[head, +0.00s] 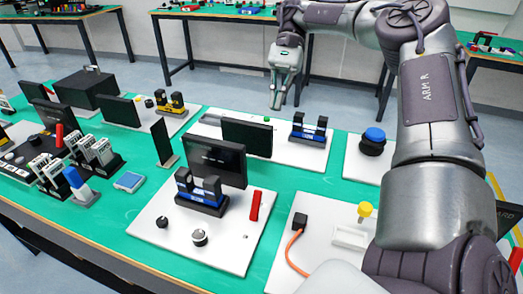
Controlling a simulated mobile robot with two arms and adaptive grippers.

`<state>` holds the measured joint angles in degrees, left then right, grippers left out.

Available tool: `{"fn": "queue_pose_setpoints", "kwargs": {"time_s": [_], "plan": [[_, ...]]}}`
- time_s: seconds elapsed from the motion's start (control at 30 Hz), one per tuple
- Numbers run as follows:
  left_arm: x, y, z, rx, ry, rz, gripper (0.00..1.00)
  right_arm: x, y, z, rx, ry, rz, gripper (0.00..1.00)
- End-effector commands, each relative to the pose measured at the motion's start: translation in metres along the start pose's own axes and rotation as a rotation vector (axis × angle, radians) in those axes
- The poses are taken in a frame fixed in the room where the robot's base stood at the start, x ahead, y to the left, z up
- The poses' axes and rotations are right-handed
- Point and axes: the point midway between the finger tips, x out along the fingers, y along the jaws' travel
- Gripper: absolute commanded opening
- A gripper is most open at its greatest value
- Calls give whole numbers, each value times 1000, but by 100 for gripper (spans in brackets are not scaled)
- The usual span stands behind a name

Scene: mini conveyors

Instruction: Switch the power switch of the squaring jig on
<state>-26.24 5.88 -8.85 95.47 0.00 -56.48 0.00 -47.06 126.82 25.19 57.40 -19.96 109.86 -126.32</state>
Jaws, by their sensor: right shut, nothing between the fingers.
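My right gripper (277,103) hangs shut and empty in the upper middle, pointing down over the back of the green table. A nearer white board (160,254) carries a similar blue-and-black fixture (203,194), a dark screen (216,160), a red lever (255,205) and two round knobs (200,238). I cannot tell which fixture is the squaring jig. No power switch is clearly identifiable. My left gripper is out of view.
A blue dome button (374,141) stands on a white board at right. Nearer right are a yellow knob (364,211) and an orange cable (291,252). Several grey units (95,152) and an upright black panel (163,141) stand at left. My right arm hides the right side.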

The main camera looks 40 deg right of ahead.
Motion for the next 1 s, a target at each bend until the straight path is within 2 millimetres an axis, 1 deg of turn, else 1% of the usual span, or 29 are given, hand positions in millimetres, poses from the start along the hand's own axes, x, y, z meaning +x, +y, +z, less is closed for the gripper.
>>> {"fn": "queue_pose_setpoints", "kwargs": {"time_s": [0.03, 0.1, 0.2, 0.3, 0.4, 0.53, 0.87, 1.0], "plan": [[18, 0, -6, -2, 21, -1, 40, 33, 0, -32, 1, 0, 0, 0], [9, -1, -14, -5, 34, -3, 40, 50, 0, -49, 0, 0, 0, 0], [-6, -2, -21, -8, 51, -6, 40, 70, 0, -68, 0, 0, 0, 0], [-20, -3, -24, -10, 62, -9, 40, 82, 0, -79, 0, 0, 0, 0], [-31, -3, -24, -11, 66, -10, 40, 88, 0, -85, 0, 0, 0, 0], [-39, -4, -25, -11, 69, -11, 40, 89, 0, -86, 0, 0, 0, 0], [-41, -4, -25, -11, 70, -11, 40, 89, 0, -85, 0, 0, 0, 0], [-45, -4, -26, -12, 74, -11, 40, 99, 0, -85, 0, -1, 1, 0]]}}
